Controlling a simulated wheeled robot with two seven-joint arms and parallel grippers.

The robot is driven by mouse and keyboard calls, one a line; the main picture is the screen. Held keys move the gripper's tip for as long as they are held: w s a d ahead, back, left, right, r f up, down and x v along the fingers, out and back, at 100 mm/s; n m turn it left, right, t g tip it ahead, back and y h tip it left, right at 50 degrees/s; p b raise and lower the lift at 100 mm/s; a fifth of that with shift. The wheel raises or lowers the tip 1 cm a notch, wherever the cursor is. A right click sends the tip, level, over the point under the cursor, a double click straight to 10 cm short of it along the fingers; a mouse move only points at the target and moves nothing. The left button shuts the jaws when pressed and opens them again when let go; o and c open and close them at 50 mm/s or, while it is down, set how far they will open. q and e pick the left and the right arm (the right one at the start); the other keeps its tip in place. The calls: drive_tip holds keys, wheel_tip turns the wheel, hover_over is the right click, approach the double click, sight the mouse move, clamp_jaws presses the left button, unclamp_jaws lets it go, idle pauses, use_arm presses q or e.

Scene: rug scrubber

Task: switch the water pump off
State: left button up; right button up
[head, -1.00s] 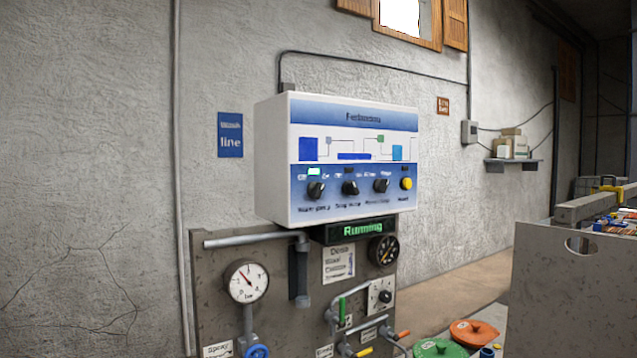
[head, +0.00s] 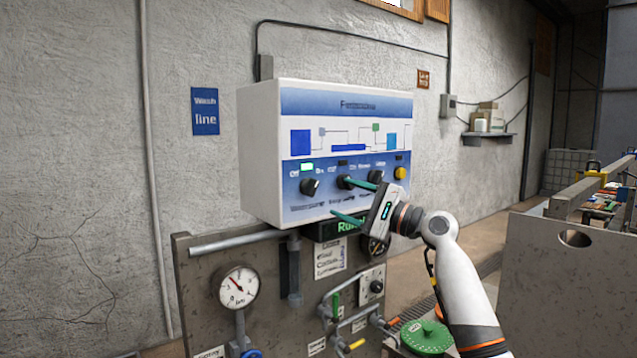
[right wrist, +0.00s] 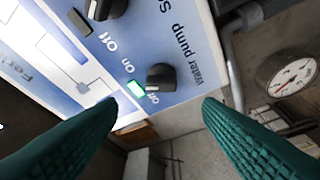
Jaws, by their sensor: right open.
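The water pump knob (head: 310,187) is the leftmost black knob on the blue strip of a white control box (head: 262,160). A green lamp (head: 307,167) is lit above it. In the right wrist view the knob (right wrist: 161,77) sits by the words "Water pump", with off and on marks and the lit green lamp (right wrist: 137,90). My right gripper (head: 339,198) is open and empty, with teal fingers to the right of the knob and apart from it. In the wrist view the knob lies ahead between the spread fingers (right wrist: 158,101). My left gripper is not in view.
More black knobs on the strip are partly behind my right gripper, beside a yellow button (head: 400,173). Below, a green display (head: 348,225) is partly covered. A grey panel with a gauge (head: 238,287) and pipes stands underneath. A grey bench (head: 540,275) stands at right.

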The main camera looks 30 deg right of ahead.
sight(314, 189)
drive_tip(key=p+x, duration=0.2)
drive_tip(key=x, duration=0.5)
drive_tip(key=shift+w+a+r+p, duration=0.1)
drive_tip(key=shift+w+p, duration=0.1)
drive_tip(key=shift+p, duration=0.15)
drive_tip(key=shift+w+a, duration=0.1)
drive_tip(key=shift+w, duration=0.2)
drive_tip(key=shift+c, duration=0.3)
drive_tip(key=c, duration=0.9)
